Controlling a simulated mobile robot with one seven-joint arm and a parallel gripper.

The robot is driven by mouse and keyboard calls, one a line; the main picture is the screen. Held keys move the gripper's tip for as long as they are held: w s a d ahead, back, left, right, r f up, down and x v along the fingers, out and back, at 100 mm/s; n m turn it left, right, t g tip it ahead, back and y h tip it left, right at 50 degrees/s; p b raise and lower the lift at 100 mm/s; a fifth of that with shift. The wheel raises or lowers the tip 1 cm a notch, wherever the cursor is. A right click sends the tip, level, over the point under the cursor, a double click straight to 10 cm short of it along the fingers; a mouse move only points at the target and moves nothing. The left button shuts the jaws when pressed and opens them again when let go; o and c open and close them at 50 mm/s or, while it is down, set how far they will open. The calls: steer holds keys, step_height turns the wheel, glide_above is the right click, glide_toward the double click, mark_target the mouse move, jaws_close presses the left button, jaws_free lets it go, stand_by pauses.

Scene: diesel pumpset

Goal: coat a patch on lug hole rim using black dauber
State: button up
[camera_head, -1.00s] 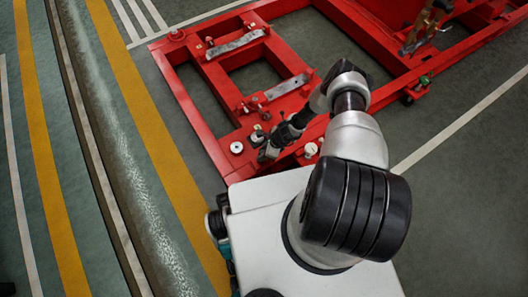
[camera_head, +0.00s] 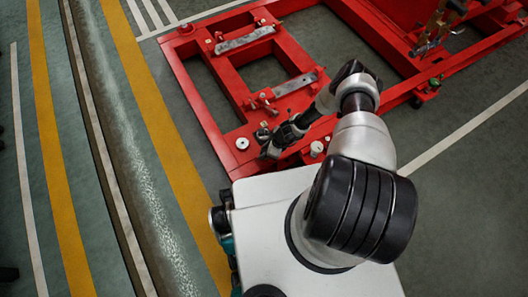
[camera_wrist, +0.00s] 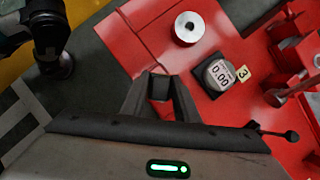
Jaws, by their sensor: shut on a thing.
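My gripper (camera_wrist: 159,82) shows in the wrist view with its two dark fingers closed on a dark block-like piece (camera_wrist: 159,88). I take this piece for the black dauber; its tip is not clearly visible. In the head view my gripper (camera_head: 268,152) is small and dark, low over the near corner of the red frame (camera_head: 215,95). A pale ring with a centre hole (camera_wrist: 189,27) lies on the red plate beyond the fingertips; it also shows in the head view (camera_head: 242,143), left of my gripper. I cannot tell which hole is the lug hole.
Red brackets (camera_wrist: 300,60) stand farther right. A thin black rod with a ball end (camera_wrist: 291,136) shows beside the gripper body. A white round part (camera_head: 316,149) is on the near rail.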

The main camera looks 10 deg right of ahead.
steer(key=shift+w+d, duration=0.2)
steer(key=shift+d, duration=0.55)
steer(key=shift+w+d, duration=0.2)
steer(key=shift+d, duration=0.5)
steer(key=shift+s, duration=0.1)
steer(key=shift+s+a+f, duration=0.1)
steer(key=shift+s+a, duration=0.2)
steer(key=shift+a, duration=0.5)
steer(key=shift+s+a, duration=0.25)
steer(key=shift+a, duration=0.5)
steer(key=shift+w+d, duration=0.3)
steer(key=shift+d, duration=0.5)
steer(key=shift+w+d, duration=0.25)
steer(key=shift+d, duration=0.5)
steer(key=shift+s+a, duration=0.3)
steer(key=shift+a, duration=0.5)
steer(key=shift+s+a, duration=0.25)
steer(key=shift+a, duration=0.5)
steer(key=shift+w+d, duration=0.1)
